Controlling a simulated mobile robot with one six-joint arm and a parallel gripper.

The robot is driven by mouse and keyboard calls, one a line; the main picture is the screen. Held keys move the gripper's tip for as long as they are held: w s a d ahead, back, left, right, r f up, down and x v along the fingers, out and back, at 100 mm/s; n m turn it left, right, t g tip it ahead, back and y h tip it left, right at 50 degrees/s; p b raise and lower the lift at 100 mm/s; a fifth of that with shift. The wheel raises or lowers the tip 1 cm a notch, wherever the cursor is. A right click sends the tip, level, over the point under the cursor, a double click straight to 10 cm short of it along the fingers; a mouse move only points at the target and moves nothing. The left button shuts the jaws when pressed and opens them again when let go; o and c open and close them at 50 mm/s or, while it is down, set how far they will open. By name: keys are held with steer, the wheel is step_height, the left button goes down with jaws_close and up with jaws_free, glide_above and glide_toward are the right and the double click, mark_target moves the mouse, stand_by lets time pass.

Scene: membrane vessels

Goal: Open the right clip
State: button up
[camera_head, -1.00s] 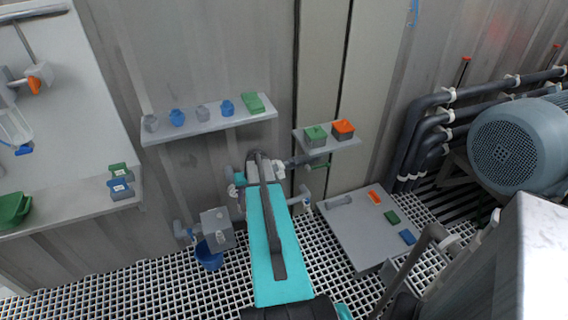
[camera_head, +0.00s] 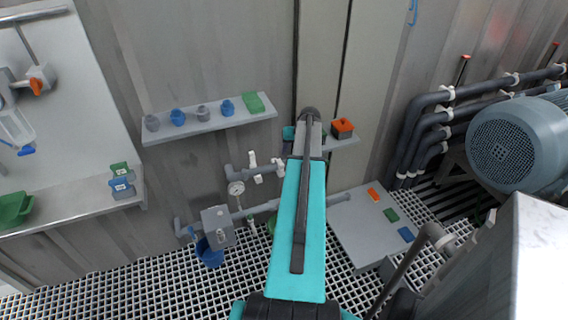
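My teal arm rises from the bottom middle toward the wall, and its dark far end covers part of the small right shelf. My gripper cannot be made out; it seems hidden behind the arm. I cannot tell for sure which part is the right clip. Two small white fittings, a left one (camera_head: 253,160) and a right one (camera_head: 278,166), sit on the grey pipework (camera_head: 238,173) left of my arm. Whether either is open or shut is too small to tell.
A wall shelf (camera_head: 190,129) holds several blue and grey caps and a green box (camera_head: 253,102). An orange-topped box (camera_head: 342,128) stands on the small right shelf (camera_head: 342,143). A grey panel (camera_head: 362,238) lies to the right. A large motor (camera_head: 515,145) and dark pipes fill the right side.

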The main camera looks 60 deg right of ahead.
mark_target(280, 163)
steer(key=shift+p+x, duration=1.5)
steer(key=shift+x, duration=5.45)
jaws_close()
steer(key=shift+d+r, duration=0.1)
steer(key=shift+d, duration=0.1)
